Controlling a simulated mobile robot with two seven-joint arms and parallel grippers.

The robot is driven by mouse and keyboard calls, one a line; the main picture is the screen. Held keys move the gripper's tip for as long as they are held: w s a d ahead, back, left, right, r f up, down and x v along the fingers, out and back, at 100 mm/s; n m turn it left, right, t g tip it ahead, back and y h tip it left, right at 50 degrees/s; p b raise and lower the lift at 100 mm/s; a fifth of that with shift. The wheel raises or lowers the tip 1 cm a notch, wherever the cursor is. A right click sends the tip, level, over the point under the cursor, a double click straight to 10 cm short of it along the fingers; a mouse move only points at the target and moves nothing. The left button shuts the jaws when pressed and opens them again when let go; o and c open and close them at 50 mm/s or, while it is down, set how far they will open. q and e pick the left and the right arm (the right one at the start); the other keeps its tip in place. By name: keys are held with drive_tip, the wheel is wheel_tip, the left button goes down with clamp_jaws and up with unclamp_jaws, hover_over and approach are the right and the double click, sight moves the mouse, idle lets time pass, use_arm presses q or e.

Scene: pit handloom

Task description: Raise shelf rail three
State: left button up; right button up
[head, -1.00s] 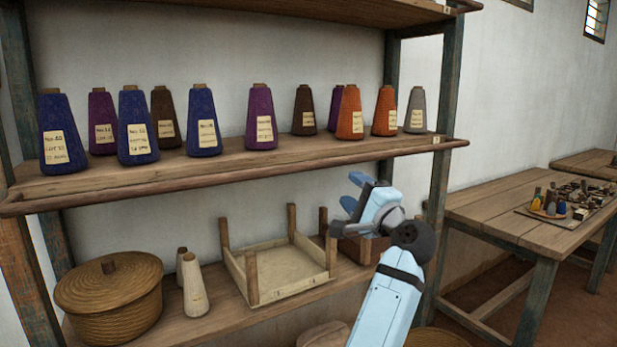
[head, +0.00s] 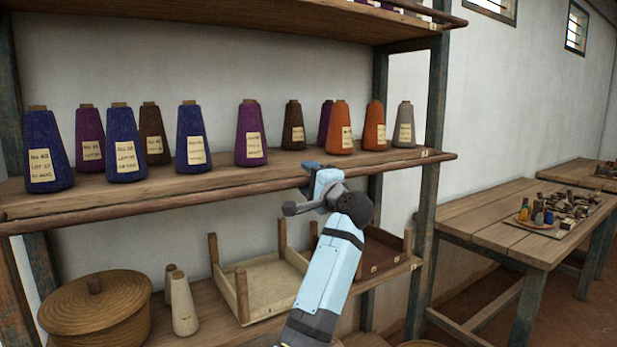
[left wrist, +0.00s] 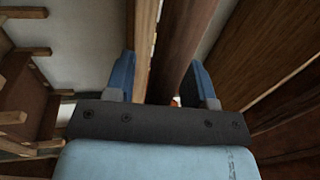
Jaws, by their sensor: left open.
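A long round wooden rail (head: 150,206) runs along the front edge of the middle shelf (head: 280,167), which holds the yarn cones. The rail looks level and rests against the shelf front. A small tag (head: 424,153) sits at the shelf's right end; its number is too small to read. My left gripper (head: 312,172) is at the rail, right of its middle. In the left wrist view the open fingers (left wrist: 163,80) stand on either side of the brown rail (left wrist: 183,45) and a pale wooden edge. I cannot tell whether they touch the rail. My right gripper is not in view.
Several labelled yarn cones (head: 250,135) stand close behind the rail. Below are a lidded basket (head: 97,312), pale cones (head: 183,305), a posted tray (head: 265,285) and a brown tray (head: 385,255). A table (head: 490,222) with small items stands at the right.

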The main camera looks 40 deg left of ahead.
use_arm(q)
drive_tip(key=shift+w+a, duration=0.1)
drive_tip(key=shift+a, duration=0.05)
drive_tip(key=shift+c, duration=0.3)
clamp_jaws()
